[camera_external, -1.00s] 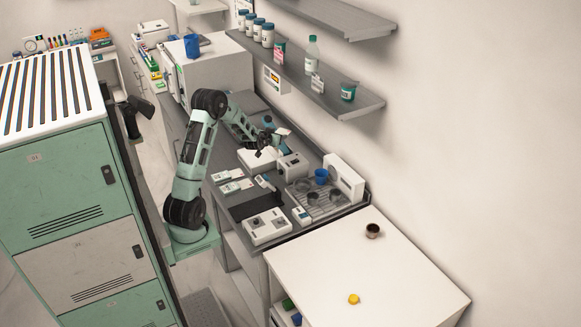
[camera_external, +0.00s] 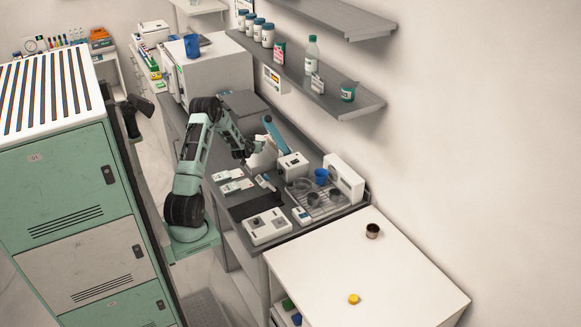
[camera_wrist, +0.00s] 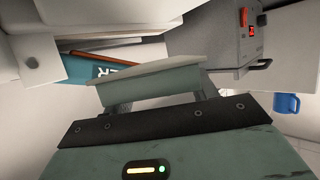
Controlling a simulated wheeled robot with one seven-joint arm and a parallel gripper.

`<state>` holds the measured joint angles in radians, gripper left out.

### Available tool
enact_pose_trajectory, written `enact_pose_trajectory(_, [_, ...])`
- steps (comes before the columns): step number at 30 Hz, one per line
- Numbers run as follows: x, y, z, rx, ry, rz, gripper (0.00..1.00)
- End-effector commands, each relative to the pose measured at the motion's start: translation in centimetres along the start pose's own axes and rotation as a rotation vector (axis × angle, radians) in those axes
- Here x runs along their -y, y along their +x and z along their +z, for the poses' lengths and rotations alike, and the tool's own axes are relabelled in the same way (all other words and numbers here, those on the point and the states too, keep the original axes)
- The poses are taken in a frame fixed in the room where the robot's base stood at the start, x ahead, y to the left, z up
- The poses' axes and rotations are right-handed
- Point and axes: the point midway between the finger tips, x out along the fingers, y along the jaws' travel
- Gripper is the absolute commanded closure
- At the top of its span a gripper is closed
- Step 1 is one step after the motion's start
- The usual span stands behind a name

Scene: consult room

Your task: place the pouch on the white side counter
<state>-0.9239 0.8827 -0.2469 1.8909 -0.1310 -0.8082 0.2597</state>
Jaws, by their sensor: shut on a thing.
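My gripper (camera_external: 250,150) is over the grey bench and shut on a pale thing that I take to be the pouch (camera_external: 262,156). In the wrist view the pouch (camera_wrist: 150,76) shows as a pale, flat edge between the fingers; the rest of it is hidden. In the external view it looks tilted up beside the gripper, and I cannot tell whether it touches the bench. The white side counter (camera_external: 340,275) is at the lower right, apart from the gripper. Its top is mostly bare.
A dark cup (camera_external: 373,231) and a yellow object (camera_external: 354,299) stand on the white counter. The grey bench holds a small device (camera_external: 292,165), a rack with cups (camera_external: 325,200) and a white scale-like box (camera_external: 266,226). A wall shelf (camera_external: 310,80) with bottles hangs above.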

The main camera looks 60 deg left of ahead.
Motion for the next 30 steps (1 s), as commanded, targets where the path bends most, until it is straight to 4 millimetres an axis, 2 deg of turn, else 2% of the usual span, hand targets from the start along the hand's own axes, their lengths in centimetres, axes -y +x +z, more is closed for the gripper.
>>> enact_pose_trajectory(15, [0.0,2.1,5.1,0.001,-0.001,0.000,0.64])
enact_pose_trajectory(29, [-0.1,2.5,6.0,-0.001,0.001,0.001,0.64])
enact_pose_trajectory(30, [-0.1,2.4,5.8,-0.001,0.000,0.001,0.31])
